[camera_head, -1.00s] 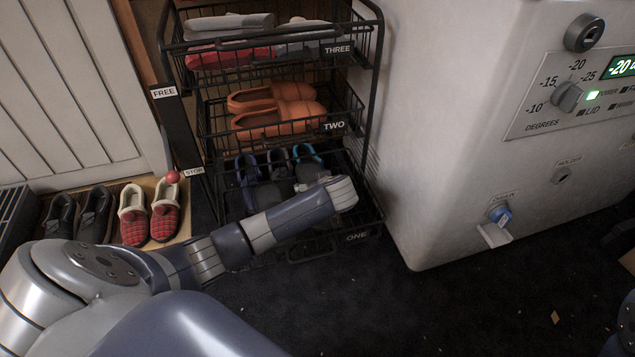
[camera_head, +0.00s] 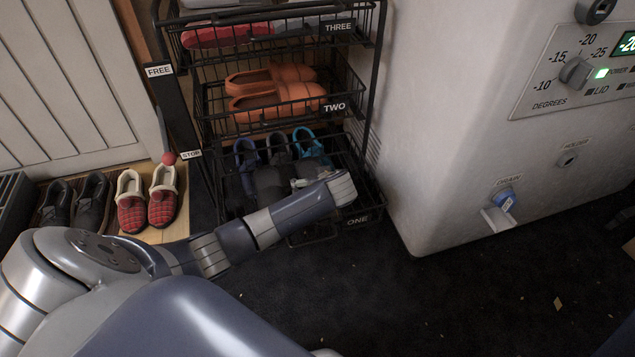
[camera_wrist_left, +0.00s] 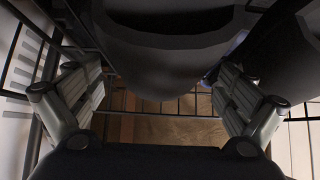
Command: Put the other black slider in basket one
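Basket one (camera_head: 357,219) is the lowest wire basket of the black rack. Several sliders lie in it: a dark blue one (camera_head: 246,155), a black-grey one (camera_head: 278,148) and a teal one (camera_head: 308,142) at the back, with dark footwear (camera_head: 268,183) in front. My left arm reaches across the front of this basket; its gripper is mostly hidden in the head view. In the left wrist view my left gripper (camera_wrist_left: 157,85) has its fingers wide apart. A dark slider (camera_wrist_left: 165,60) shows between and beyond them; a firm grip on it is not visible. My right gripper is out of view.
Orange clogs (camera_head: 275,90) are in basket two, and red and grey footwear (camera_head: 215,36) is in basket three. Black shoes (camera_head: 90,203) and red plaid slippers (camera_head: 147,200) stand on the left mat. A white freezer (camera_head: 450,130) stands close on the right. The dark floor in front is mostly clear.

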